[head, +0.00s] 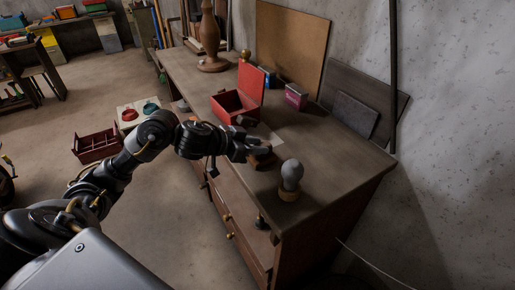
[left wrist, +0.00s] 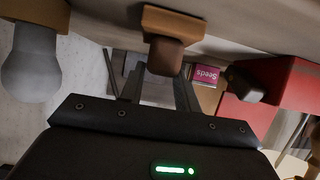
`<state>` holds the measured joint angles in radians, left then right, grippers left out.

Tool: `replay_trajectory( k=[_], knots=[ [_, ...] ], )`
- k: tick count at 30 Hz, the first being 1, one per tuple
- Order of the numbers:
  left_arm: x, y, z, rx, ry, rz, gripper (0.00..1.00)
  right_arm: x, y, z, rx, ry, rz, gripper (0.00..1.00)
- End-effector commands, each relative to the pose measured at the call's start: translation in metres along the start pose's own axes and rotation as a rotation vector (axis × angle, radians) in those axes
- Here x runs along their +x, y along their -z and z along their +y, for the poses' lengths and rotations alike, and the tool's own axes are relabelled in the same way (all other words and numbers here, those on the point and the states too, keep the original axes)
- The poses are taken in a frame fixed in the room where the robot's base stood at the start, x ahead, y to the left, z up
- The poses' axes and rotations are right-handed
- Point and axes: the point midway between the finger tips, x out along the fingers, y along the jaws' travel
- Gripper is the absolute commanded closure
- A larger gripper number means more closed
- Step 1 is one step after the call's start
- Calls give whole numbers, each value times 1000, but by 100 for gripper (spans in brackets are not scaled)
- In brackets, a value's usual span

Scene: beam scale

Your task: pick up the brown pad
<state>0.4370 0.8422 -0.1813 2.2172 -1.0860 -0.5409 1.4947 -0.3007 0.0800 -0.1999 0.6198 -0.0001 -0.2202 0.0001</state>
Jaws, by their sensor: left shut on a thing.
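The brown pad (left wrist: 165,56) shows in the left wrist view as a rounded dark brown block, against a wider wooden base (left wrist: 178,22). My left gripper (left wrist: 160,75) has its two fingers on either side of the pad and is shut on it. In the head view the left gripper (head: 258,150) is low over the worktop's front edge, with the wooden base (head: 262,159) just under it. The pad is mostly hidden there by the fingers. I cannot tell whether it is lifted clear. My right gripper is not in view.
A grey bulb-shaped thing on a wooden base (head: 291,175) stands close to the right of the gripper. An open red box (head: 232,105) is behind it, with a dark small piece (head: 245,121) in front. A pink seeds box (head: 296,96) stands farther back. The worktop's right end is clear.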

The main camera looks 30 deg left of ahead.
Motion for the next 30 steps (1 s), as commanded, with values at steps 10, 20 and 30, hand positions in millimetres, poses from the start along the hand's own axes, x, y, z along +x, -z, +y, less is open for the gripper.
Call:
replay_trajectory(
  k=[10, 20, 30],
  knots=[
    [-32, 36, -11, 6, 6, 2, 92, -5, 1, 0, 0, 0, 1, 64],
    [-95, 55, -50, 1, 8, -3, 92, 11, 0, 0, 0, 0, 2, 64],
    [-140, 57, -83, -1, 4, -1, 92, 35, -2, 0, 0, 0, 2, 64]
  ],
)
